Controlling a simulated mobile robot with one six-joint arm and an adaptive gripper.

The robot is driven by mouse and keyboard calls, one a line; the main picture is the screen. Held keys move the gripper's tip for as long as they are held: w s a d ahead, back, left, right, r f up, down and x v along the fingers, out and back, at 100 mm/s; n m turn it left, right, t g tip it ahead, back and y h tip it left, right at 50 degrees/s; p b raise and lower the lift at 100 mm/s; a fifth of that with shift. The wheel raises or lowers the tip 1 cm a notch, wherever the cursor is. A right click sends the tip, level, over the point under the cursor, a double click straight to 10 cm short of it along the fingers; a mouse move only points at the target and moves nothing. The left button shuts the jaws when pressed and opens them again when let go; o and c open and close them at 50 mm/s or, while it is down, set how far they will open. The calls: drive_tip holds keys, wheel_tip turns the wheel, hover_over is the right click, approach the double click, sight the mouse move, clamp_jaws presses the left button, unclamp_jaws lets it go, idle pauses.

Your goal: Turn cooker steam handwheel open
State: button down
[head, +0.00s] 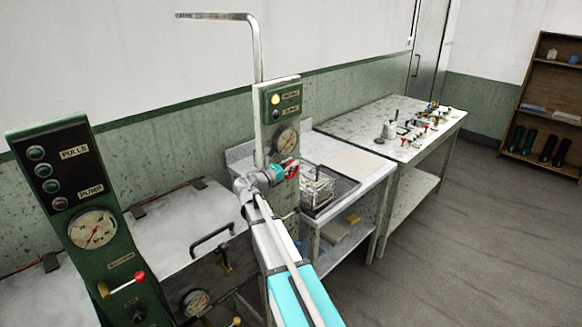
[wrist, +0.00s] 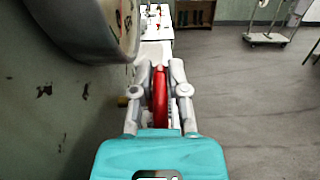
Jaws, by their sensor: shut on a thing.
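The red handwheel (head: 291,168) sits on the front of the green gauge panel (head: 270,104), just below its round dial. In the wrist view the handwheel (wrist: 160,97) stands edge-on between the two fingers. My gripper (wrist: 160,75) is shut on the handwheel's rim, with one finger on each side. In the head view my gripper (head: 280,172) reaches the wheel from the left, and part of the wheel is hidden behind it. A yellow lamp shows lit on the panel. I cannot tell how far the wheel is turned.
A wire basket (head: 328,188) stands on the white bench right of the panel. A second green panel (head: 85,210) with a gauge and red lever stands at the left. A table (head: 372,118) with small fittings stands farther back. The floor at right is clear.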

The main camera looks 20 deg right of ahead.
drive_tip(key=h+b, duration=0.1)
drive_tip(key=b, duration=0.1)
drive_tip(key=t+h+b, duration=0.1)
drive_tip(key=h+b, duration=0.1)
drive_tip(key=b, duration=0.1)
drive_tip(key=a+f+h+b, duration=0.1)
drive_tip(key=b, duration=0.2)
drive_tip(key=shift+s+t+h, duration=0.1)
drive_tip(key=shift+t+h, duration=0.3)
drive_tip(key=h+b, duration=0.2)
drive_tip(key=b, duration=0.1)
drive_tip(key=shift+s+a+t, duration=0.1)
drive_tip(key=shift+a+t, duration=0.1)
drive_tip(key=shift+t, duration=0.2)
drive_tip(key=shift+a+h+b, duration=0.15)
drive_tip(key=shift+h+b, duration=0.35)
drive_tip(key=shift+b, duration=0.1)
drive_tip(key=shift+r, duration=0.1)
drive_tip(key=c, duration=0.6)
unclamp_jaws()
drive_tip(key=shift+c, duration=0.2)
drive_tip(key=shift+s+r+p, duration=0.1)
drive_tip(key=shift+r+p, duration=0.1)
drive_tip(key=shift+p, duration=0.4)
